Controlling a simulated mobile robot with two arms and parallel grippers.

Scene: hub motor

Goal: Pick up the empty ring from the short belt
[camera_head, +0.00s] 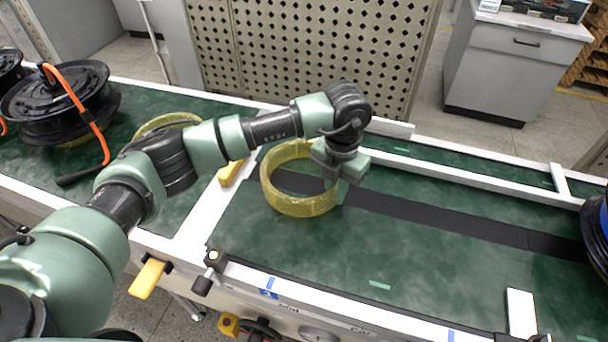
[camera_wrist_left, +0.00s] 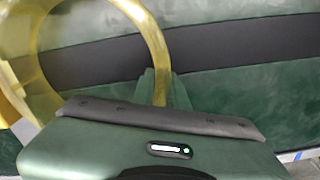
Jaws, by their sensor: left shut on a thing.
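The empty ring (camera_head: 302,207) is translucent yellow and sits at the left end of the short green belt (camera_head: 420,250). Nothing stands inside it; the belt shows through its middle. My left gripper (camera_head: 338,180) is at the ring's right side, shut on its wall. In the left wrist view the ring (camera_wrist_left: 152,40) passes between the fingers of my left gripper (camera_wrist_left: 163,90). The ring looks slightly tilted, and I cannot tell whether its lower edge touches the belt. My right gripper is not in view.
Another yellow ring (camera_head: 168,122) lies on the left belt behind my arm. A black hub motor (camera_head: 62,105) with an orange-handled tool (camera_head: 80,115) is at far left. A dark wheel part (camera_head: 597,235) stands at the right edge. White rails border the belts; the short belt's middle is clear.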

